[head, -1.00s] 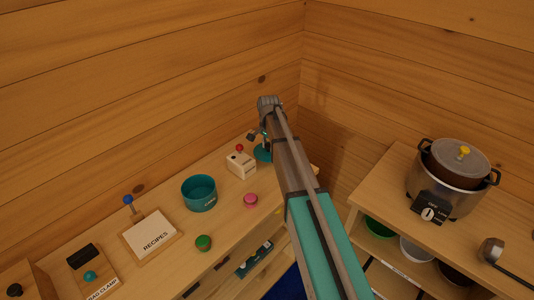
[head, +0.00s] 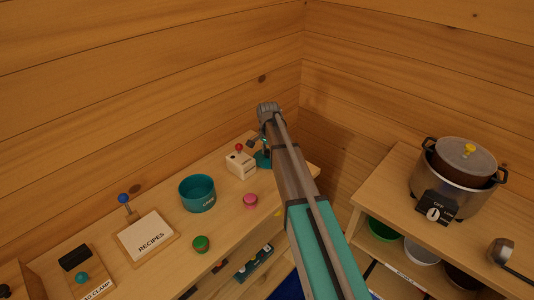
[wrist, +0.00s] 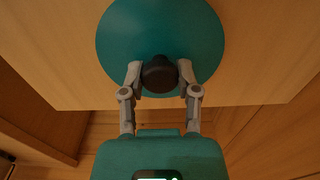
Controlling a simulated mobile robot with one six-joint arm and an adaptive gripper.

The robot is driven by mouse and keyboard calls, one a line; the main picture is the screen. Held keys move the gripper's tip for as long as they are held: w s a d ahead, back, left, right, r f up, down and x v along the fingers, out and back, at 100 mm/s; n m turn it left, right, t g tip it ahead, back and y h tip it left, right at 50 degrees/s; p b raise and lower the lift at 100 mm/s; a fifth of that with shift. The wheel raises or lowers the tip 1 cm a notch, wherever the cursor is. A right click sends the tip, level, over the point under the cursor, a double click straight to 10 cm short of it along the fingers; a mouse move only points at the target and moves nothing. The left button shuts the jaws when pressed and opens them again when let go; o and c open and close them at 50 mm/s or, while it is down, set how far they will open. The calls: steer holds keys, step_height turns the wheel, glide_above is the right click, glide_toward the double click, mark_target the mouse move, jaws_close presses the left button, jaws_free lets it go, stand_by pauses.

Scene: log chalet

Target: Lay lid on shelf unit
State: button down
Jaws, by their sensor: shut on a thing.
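The lid is a round teal disc (wrist: 160,28) with a dark knob (wrist: 159,75). My gripper (wrist: 159,78) is shut on that knob in the wrist view, with one finger on each side. In the head view a small part of the lid (head: 263,160) shows beside my arm, at the far end of the left wooden unit (head: 225,222). My arm hides the rest of it and most of the gripper. The lid overlaps the wooden top in the wrist view; I cannot tell whether it touches it.
Near the lid stand a white box with a red knob (head: 240,162), a teal pot (head: 197,193) and a pink knob (head: 250,201). A recipes board (head: 147,235) lies further left. A cooker (head: 461,177) stands on the right unit (head: 384,187). Log walls close the corner.

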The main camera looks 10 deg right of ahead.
mark_target(268, 152)
steer(key=shift+c, duration=1.7)
jaws_free()
steer(key=shift+r, duration=0.1)
step_height(268, 152, up, 12)
steer(key=p, duration=1.2)
steer(key=s+n, duration=1)
steer(key=s, duration=1.9)
steer(key=shift+a+n, duration=0.2)
steer(key=shift+n, duration=0.2)
